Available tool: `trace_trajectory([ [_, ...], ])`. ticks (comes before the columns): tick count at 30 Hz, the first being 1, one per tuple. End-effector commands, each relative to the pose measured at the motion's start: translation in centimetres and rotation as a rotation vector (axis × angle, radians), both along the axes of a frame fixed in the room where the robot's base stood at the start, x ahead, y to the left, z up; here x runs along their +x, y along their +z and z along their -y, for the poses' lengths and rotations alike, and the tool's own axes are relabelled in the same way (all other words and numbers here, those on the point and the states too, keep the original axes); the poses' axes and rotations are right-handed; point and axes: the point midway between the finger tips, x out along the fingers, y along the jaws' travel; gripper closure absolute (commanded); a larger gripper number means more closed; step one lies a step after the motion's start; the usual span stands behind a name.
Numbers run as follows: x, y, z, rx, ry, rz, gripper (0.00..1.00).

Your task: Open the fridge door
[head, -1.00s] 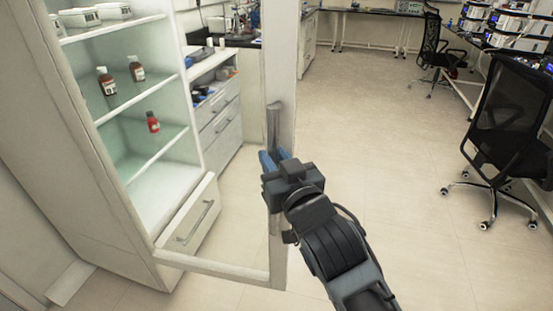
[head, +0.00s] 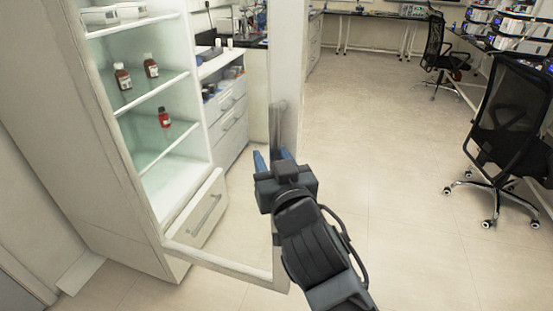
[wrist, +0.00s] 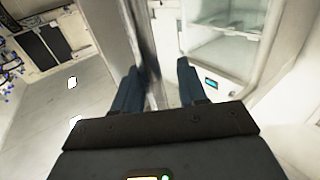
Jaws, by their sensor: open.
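The white fridge (head: 150,215) stands at the left, with its lit shelves in plain view. Its door (head: 287,225), a pale frame around a clear pane, stands swung out from the fridge. The grey upright handle (head: 279,122) is on the door's outer edge. My gripper (head: 271,156) is at the lower part of the handle, its blue fingers spread. In the wrist view, the fingers of my gripper (wrist: 158,85) lie on either side of the door's edge and dark handle (wrist: 147,50). I cannot tell whether either finger touches.
Several bottles, including a red one (head: 164,117), stand on the shelves. White cabinets (head: 228,115) stand beyond the door. A black office chair (head: 510,125) is at the right. The middle floor (head: 400,170) is clear.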

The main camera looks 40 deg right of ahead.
Motion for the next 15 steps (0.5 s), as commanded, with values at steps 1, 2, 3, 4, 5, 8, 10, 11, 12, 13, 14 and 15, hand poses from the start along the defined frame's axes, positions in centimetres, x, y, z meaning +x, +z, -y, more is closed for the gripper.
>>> trace_trajectory([
  [1,0.14,0.22,-0.41,0.0,0.01,0.006,0.66],
  [2,0.14,0.22,-0.39,0.0,0.01,0.006,0.63],
  [3,0.12,0.21,-0.35,0.0,0.009,0.005,0.59],
  [4,0.11,0.21,-0.32,0.0,0.008,0.005,0.57],
  [5,0.09,0.21,-0.29,0.0,0.007,0.005,0.55],
  [8,0.04,0.18,-0.18,0.0,0.004,0.004,0.55],
  [10,0.02,0.16,-0.11,0.0,0.003,0.003,0.55],
  [11,0.01,0.15,-0.08,-0.001,0.002,0.003,0.55],
  [12,0.0,0.13,-0.04,-0.001,0.001,0.003,0.55],
  [13,-0.01,0.12,-0.03,-0.001,0.0,0.002,0.55],
  [14,-0.02,0.11,0.0,-0.001,0.0,0.002,0.55],
  [15,-0.03,0.1,0.02,-0.001,-0.001,0.002,0.55],
])
